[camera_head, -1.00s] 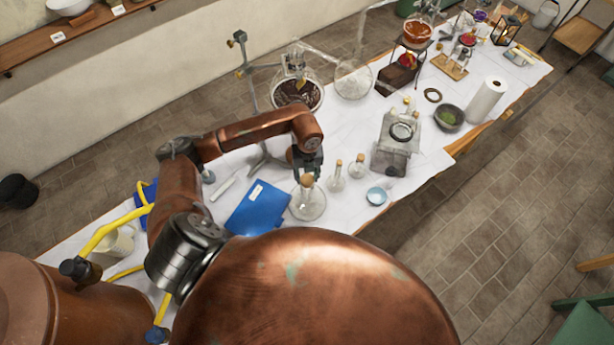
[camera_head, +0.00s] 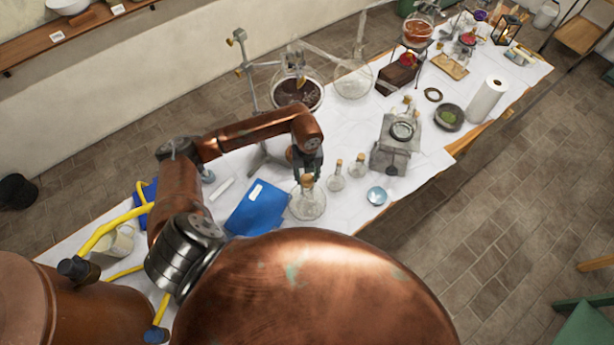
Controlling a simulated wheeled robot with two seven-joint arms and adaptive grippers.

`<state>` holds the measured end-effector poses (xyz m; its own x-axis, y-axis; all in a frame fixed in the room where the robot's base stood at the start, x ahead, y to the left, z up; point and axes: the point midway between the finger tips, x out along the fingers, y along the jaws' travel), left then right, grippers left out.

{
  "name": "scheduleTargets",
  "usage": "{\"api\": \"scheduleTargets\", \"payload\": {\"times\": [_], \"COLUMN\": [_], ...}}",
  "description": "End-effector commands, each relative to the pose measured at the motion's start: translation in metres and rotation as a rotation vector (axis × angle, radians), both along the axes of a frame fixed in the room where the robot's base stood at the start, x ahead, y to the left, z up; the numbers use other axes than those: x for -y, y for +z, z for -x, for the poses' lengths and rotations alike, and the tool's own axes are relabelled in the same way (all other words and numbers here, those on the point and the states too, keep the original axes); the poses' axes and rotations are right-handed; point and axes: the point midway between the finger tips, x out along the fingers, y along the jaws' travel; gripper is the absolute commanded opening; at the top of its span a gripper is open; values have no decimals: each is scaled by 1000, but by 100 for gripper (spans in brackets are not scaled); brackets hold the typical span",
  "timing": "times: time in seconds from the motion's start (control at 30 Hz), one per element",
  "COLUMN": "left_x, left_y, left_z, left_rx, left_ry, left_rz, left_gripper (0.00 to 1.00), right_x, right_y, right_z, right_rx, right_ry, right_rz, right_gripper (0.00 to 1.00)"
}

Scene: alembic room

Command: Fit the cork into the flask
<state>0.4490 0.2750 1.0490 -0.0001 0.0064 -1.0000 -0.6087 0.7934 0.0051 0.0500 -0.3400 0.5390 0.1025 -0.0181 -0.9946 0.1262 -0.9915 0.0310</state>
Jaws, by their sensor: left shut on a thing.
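My left gripper (camera_head: 306,176) points down over the glass flask (camera_head: 308,206), which stands on the white-covered table beside the blue folder. The gripper is shut on the cork (camera_head: 307,181), a tan stopper at the mouth of the flask. The cork looks in line with the flask's neck, but I cannot tell how deep it sits. The fingers hide part of the cork's top. My right gripper is not in view.
Two small corked bottles (camera_head: 336,178) stand just right of the flask. A blue folder (camera_head: 257,207) lies to its left. A large round flask (camera_head: 297,92) is on a stand behind.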

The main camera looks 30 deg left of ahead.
Motion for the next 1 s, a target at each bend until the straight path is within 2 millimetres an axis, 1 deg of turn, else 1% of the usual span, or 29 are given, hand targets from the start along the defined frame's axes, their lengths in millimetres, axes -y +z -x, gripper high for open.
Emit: {"api": "scheduleTargets", "payload": {"times": [0.37, 0.77, 1.0], "left_x": [0, 0, 0], "left_y": [-5, -5, -6], "left_z": [0, 0, 0], "left_rx": [0, 0, 1], "left_ry": [0, 0, -1], "left_rz": [0, 0, -1], "left_gripper": [15, 15, 15], "right_x": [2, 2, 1], "right_y": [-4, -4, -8], "right_z": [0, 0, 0], "right_rx": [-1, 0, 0], "right_ry": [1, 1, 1], "right_rz": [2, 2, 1], "right_gripper": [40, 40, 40]}}
